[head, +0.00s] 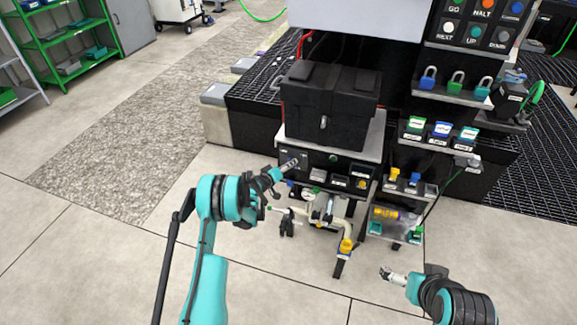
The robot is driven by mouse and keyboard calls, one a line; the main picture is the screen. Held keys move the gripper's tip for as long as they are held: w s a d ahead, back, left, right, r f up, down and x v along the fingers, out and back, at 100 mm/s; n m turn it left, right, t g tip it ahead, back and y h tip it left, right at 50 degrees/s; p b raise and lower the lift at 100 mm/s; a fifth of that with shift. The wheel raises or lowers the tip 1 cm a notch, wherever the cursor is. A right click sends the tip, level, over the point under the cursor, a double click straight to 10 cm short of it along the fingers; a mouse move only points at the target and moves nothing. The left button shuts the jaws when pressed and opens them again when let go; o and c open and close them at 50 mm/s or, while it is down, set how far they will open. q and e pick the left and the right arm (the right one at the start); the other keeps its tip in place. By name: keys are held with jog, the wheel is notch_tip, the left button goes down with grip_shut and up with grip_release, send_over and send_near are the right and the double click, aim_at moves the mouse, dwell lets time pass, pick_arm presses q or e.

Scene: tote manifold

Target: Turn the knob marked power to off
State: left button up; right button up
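A black control panel (347,170) sits on the front of the machine, below a black tote. It carries small round and square parts, and a round dark knob (333,157) shows near its upper middle. The lettering is too small to read, so I cannot tell which knob is marked power or how it is set. My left gripper (289,164) is at the panel's left end and hides part of it. I cannot tell whether it touches anything or how far its fingers are apart. My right gripper (384,272) is low over the floor, away from the panel.
The black tote (330,103) stands above the panel. Pipes with a yellow fitting (346,246) are below it. Padlocks (456,81) and labelled blocks (441,129) are on shelves at the right. A green rack (66,40) stands far left.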

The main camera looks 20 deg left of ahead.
pick_arm(q)
jog(key=shift+s, duration=0.1)
jog(key=v, duration=1.1)
jog(key=shift+s+r, duration=0.15)
jog(key=shift+s, duration=0.2)
jog(key=shift+a, duration=0.15)
jog(key=s+d+r+m+g, duration=0.2)
jog(key=s+d+r, duration=0.35)
jog(key=r, duration=0.35)
jog(key=s+d+r+m+g, duration=0.2)
jog(key=s+d+r, duration=0.35)
jog(key=r, duration=0.25)
jog(key=s+r+m+g+y, duration=0.2)
jog(key=s+g+y, duration=0.1)
jog(key=s, duration=2.2)
jog(key=shift+s+a+r+y, duration=0.2)
jog(key=shift+s+y, duration=0.2)
jog(key=shift+y, duration=0.5)
